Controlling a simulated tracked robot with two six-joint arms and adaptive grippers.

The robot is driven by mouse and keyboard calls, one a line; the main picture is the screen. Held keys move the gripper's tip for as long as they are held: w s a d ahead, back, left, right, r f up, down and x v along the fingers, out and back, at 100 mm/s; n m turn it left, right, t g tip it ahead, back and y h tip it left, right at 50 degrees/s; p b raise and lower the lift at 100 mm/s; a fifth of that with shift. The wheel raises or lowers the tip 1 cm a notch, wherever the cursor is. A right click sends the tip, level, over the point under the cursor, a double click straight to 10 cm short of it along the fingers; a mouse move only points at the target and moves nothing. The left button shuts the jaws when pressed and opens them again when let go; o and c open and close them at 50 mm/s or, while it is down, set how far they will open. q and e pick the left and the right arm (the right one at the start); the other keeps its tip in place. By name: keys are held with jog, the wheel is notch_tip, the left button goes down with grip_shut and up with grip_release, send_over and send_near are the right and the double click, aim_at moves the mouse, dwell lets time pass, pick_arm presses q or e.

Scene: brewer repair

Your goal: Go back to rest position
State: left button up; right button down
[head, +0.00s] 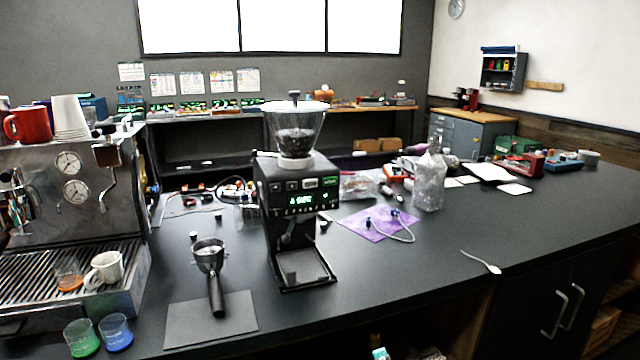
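Neither of my grippers shows in the head view, and no arm of mine can be made out. On the dark counter (420,265) a black coffee grinder (291,200) stands upright with beans in its clear hopper (295,130). A portafilter (210,262) rests in front of it to the left, its handle lying over a grey mat (190,318). A steel espresso machine (70,210) stands at the left.
Green (82,338) and blue (116,332) cups stand near the front edge. The right front counter is mostly clear.

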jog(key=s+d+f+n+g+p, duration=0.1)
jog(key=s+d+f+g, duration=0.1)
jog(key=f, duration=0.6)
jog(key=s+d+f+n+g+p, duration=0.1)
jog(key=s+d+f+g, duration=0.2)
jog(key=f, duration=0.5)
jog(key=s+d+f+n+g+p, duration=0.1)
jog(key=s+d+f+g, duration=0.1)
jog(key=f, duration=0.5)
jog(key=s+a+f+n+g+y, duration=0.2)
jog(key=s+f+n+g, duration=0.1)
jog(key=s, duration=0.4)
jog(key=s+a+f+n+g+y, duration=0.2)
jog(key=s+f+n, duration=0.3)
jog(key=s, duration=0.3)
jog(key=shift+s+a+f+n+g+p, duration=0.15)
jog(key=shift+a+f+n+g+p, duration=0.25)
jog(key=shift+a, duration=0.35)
